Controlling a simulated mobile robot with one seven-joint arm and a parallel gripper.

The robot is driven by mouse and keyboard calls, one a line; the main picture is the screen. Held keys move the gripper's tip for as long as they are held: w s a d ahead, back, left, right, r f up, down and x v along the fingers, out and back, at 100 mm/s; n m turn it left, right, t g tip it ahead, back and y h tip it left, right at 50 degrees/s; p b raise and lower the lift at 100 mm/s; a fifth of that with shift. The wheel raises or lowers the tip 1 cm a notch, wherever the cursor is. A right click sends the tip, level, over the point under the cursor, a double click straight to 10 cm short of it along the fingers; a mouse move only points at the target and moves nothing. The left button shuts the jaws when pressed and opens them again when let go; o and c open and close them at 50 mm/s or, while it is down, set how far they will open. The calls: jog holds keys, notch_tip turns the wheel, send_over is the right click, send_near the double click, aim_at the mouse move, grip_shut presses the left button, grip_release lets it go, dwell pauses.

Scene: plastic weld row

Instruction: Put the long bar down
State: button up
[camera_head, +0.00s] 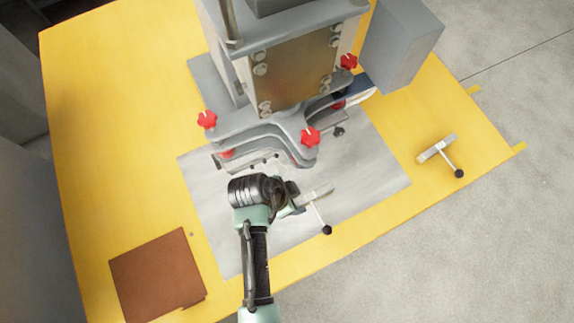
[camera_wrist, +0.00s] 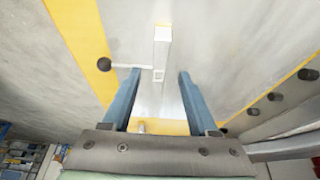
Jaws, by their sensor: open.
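A pale metal bar (camera_head: 318,193) with a side rod ending in a black knob (camera_head: 326,230) is at the grey sheet's front right part. It appears to lie on the sheet, though small clearance is hard to judge. My gripper (camera_head: 294,206) is right at its left end. In the wrist view the bar (camera_wrist: 162,48) runs straight ahead, its near end between the two blue fingers of my gripper (camera_wrist: 161,73). The fingers stand apart, with gaps on both sides of the bar. A similar bar (camera_head: 436,148) with a black knob lies on the yellow table at right.
The grey clamping machine (camera_head: 290,75) with red star knobs (camera_head: 310,137) stands just behind my gripper. The grey sheet (camera_head: 215,215) lies on the yellow table (camera_head: 110,130). A brown square plate (camera_head: 158,278) lies at front left. The left table area is clear.

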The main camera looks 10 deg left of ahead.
jog(key=v, duration=0.5)
jog(key=shift+s+a+r, duration=0.1)
jog(key=shift+a+r, duration=0.05)
jog(key=shift+r, duration=0.2)
